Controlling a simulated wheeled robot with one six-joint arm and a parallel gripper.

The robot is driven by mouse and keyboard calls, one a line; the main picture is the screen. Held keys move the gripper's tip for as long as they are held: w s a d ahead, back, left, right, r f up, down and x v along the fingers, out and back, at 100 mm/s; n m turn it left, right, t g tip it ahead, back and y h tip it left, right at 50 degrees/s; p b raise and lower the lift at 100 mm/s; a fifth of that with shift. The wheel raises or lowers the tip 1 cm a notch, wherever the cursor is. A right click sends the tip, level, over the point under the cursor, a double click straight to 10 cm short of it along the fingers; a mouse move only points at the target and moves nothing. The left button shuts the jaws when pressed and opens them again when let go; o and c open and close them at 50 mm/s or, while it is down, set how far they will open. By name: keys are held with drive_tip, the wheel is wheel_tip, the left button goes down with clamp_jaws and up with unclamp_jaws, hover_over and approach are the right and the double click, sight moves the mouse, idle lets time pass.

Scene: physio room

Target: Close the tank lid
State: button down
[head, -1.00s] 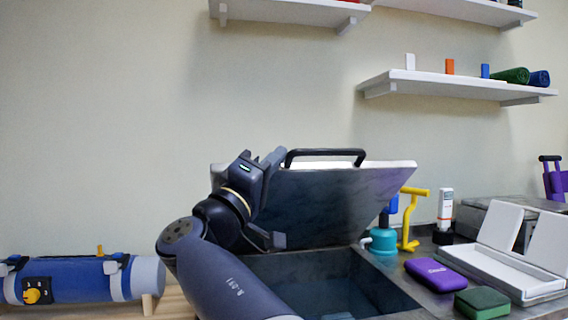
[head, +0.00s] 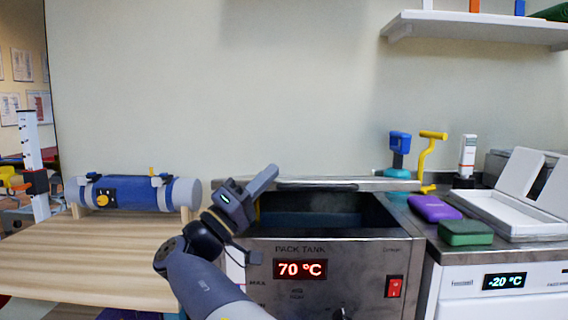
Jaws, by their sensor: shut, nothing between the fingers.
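The pack tank (head: 365,262) is a steel box with a red "70 °C" display and a red switch. Its lid (head: 345,184) shows as a thin, nearly level slab, seen almost edge-on at the back of the tank. The dark tank opening (head: 325,215) still shows below and in front of it, so the lid is not down flush. The lid's handle is not visible. My gripper (head: 268,176) is shut and empty at the left end of the lid, overlapping it in view. I cannot tell whether they touch.
A blue cylinder (head: 140,194) lies on the wooden table (head: 85,255) at left. Right of the tank are a purple case (head: 434,208), a green block (head: 465,233), an open white box (head: 510,212) and a yellow T-handled item (head: 428,155). A shelf (head: 470,28) hangs above.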

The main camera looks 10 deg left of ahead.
drive_tip(key=shift+s+f, duration=0.15)
drive_tip(key=shift+f, duration=0.3)
drive_tip(key=shift+a, duration=0.1)
drive_tip(key=p+v, duration=0.2)
drive_tip(key=v, duration=0.8)
drive_tip(key=shift+s+f, duration=0.25)
drive_tip(key=shift+f, duration=0.05)
drive_tip(key=shift+a, duration=0.1)
drive_tip(key=b+x, duration=0.2)
drive_tip(key=x, duration=0.9)
drive_tip(key=shift+r, duration=0.25)
